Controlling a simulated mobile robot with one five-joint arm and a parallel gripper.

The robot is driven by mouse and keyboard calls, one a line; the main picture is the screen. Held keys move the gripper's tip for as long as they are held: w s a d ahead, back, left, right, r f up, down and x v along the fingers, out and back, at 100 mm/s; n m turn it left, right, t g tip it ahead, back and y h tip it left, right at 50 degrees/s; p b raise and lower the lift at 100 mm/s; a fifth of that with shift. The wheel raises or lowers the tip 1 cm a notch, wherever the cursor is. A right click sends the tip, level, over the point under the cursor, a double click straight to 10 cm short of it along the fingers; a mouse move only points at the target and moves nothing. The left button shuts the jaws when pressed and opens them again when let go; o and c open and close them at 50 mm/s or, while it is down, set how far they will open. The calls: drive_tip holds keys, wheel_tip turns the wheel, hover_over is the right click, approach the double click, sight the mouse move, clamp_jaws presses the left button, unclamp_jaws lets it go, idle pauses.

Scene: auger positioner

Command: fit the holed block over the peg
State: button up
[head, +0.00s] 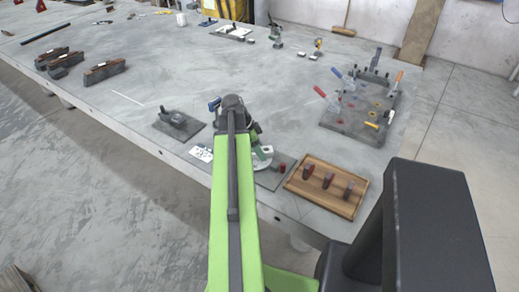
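My green arm reaches from the bottom of the head view to the table's near edge. Its dark wrist (232,103) is over the table, and my gripper's fingers are hidden behind the arm. A wooden tray (346,209) right of the arm holds small dark red and brown blocks (328,181); holes in them are too small to make out. A dark plate (272,177) lies partly behind the arm, with a green and white round part (262,157) and a small red piece (283,167) on it. I cannot tell which part is the peg.
A dark base plate with an upright fixture (179,122) stands left of the arm. Dark blocks (104,71) lie far left. The middle of the grey table (170,75) is mostly clear.

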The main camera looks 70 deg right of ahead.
drive_tip(key=shift+w, duration=0.1)
drive_tip(key=p+v, duration=1.6)
drive_tip(key=v, duration=0.1)
drive_tip(key=shift+r, duration=0.15)
